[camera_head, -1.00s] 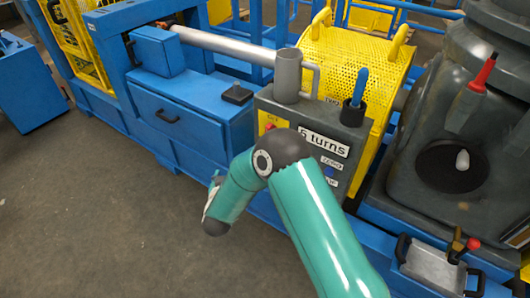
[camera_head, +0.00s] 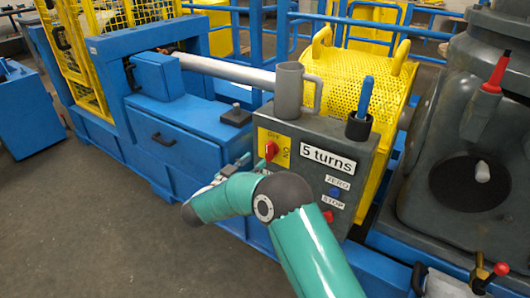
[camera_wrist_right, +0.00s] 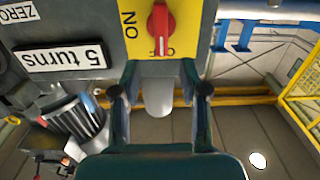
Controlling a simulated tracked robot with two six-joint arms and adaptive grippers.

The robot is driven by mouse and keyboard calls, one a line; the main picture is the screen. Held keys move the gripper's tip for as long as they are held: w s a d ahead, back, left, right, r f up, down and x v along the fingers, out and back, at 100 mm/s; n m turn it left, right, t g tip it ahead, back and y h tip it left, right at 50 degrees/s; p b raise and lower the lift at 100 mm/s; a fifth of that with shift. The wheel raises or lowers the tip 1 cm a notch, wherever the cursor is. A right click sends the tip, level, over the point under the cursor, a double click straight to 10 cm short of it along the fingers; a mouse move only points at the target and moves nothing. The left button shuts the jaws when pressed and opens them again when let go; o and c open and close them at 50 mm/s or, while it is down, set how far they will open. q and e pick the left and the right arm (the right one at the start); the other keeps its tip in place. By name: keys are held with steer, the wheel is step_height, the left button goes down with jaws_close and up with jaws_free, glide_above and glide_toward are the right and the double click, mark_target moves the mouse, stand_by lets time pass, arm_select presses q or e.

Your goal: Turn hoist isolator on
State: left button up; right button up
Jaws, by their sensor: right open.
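The hoist isolator is a red rotary knob (camera_head: 270,150) on a yellow plate (camera_head: 280,138) marked OFF and ON, on the left of a grey control box (camera_head: 345,130). The right wrist view shows the knob (camera_wrist_right: 161,24) upside down, its narrow handle and pale mark pointing towards OFF. My right gripper (camera_head: 243,164) is just left of and below the knob in the head view. In the wrist view my right gripper (camera_wrist_right: 160,75) is open, its two fingers apart below the plate, with the knob beyond the fingertips. My left gripper is not in view.
The box also carries a "5 turns" display (camera_head: 328,158), a blue ZERO button (camera_head: 335,192) and a red STOP button (camera_head: 328,216). A grey mug (camera_head: 288,92) and a blue-handled tool (camera_head: 364,100) stand on top. Blue cabinets stand left; open floor lies in front.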

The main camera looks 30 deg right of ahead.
mark_target(267, 150)
steer(key=x, duration=0.8)
